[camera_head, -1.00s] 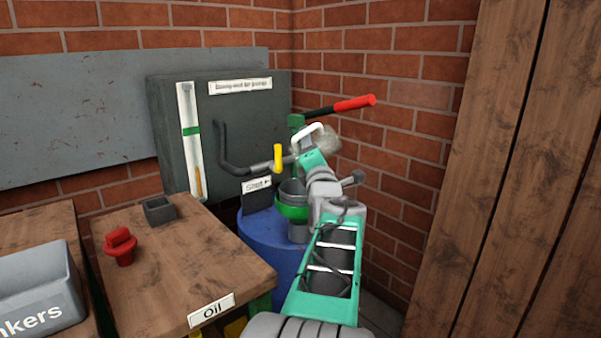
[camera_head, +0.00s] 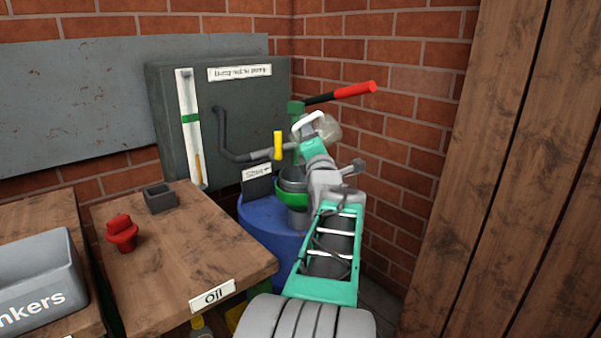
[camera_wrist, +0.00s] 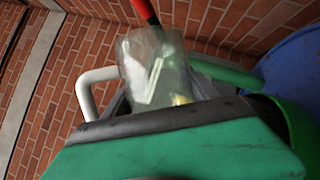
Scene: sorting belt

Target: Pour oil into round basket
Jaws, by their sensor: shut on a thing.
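My gripper (camera_head: 314,146) is shut on a clear, see-through container (camera_head: 328,130), up near the brick corner. The container also shows in the wrist view (camera_wrist: 155,70), with pale and yellowish patches seen through it; whether it holds oil I cannot tell. A white looped bar (camera_head: 303,121) is beside it. A grey round cup-like basket (camera_head: 293,181) sits in a green round holder (camera_head: 291,200) at the blue barrel (camera_head: 262,232), below and left of my gripper. The container is above the basket and apart from it. My arm hides part of the barrel.
A grey bent pipe with a yellow handle (camera_head: 278,145) reaches close to my gripper. A red-tipped lever (camera_head: 354,90) is behind. The wooden table (camera_head: 190,255) bears a red knob (camera_head: 121,233) and a small dark box (camera_head: 159,198). A wooden wall (camera_head: 500,190) bounds the right.

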